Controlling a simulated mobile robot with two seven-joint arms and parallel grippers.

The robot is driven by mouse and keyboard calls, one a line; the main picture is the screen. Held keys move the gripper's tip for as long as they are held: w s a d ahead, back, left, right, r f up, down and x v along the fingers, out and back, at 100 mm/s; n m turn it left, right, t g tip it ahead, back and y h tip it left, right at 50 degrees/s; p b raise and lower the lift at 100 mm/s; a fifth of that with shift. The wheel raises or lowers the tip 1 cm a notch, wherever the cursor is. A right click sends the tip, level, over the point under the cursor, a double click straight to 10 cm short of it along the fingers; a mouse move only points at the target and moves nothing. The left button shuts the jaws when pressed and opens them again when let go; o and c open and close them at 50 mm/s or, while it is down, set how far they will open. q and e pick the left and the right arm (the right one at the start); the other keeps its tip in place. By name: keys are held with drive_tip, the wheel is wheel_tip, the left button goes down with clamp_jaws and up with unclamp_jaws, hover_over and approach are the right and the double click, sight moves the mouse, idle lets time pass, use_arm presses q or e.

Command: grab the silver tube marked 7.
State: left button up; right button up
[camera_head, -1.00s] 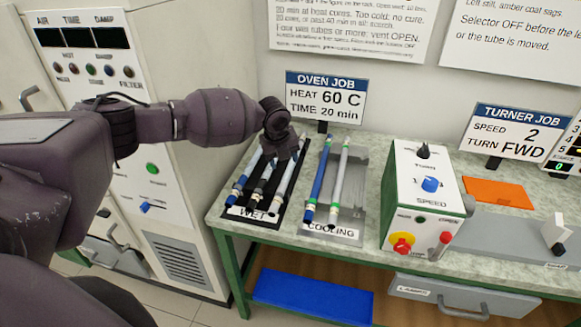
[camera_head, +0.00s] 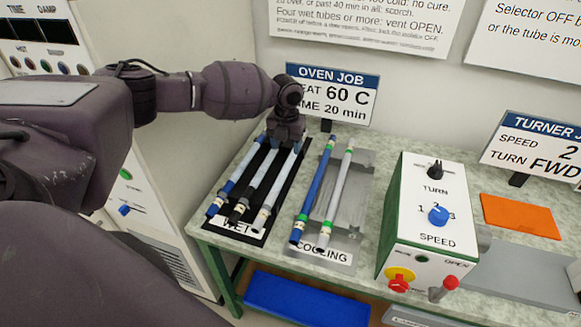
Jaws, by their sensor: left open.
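The WET rack (camera_head: 262,232) on the bench holds a blue-and-silver tube (camera_head: 227,190), a black-banded tube (camera_head: 252,190) and a silver tube (camera_head: 277,189). The COOLING rack (camera_head: 340,256) holds a blue tube (camera_head: 313,190) and a silver tube with green bands (camera_head: 339,185). No number is legible on any tube, so I cannot tell which is marked 7. My left gripper (camera_head: 285,146) is open, fingers down, over the far end of the WET rack by its silver tube. It hides that tube's far end; contact is unclear. My right gripper is out of view.
The turner control box (camera_head: 428,220) stands right of the racks, with an orange pad (camera_head: 520,215) beyond. The OVEN JOB sign (camera_head: 333,97) stands behind the racks. The oven cabinet (camera_head: 150,225) is at left, partly behind my arm. A blue bin (camera_head: 305,298) sits below the bench.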

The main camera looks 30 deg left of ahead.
use_arm(q)
drive_tip(key=b, duration=0.3)
hover_over(284, 170)
drive_tip(key=f, duration=0.5)
drive_tip(key=shift+s+d+f, duration=0.1)
drive_tip(key=shift+s+d, duration=0.05)
drive_tip(key=shift+d, duration=0.25)
drive_tip(key=shift+a+f, duration=0.1)
drive_tip(key=shift+f, duration=0.35)
drive_tip(key=f+b, duration=0.1)
drive_tip(key=f, duration=0.2)
drive_tip(key=f+b, duration=0.1)
drive_tip(key=shift+a+f+b, duration=0.3)
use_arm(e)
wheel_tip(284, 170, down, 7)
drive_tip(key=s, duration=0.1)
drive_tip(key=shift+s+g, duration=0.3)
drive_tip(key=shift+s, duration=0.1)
use_arm(q)
drive_tip(key=shift+r, duration=0.1)
drive_tip(key=c, duration=1)
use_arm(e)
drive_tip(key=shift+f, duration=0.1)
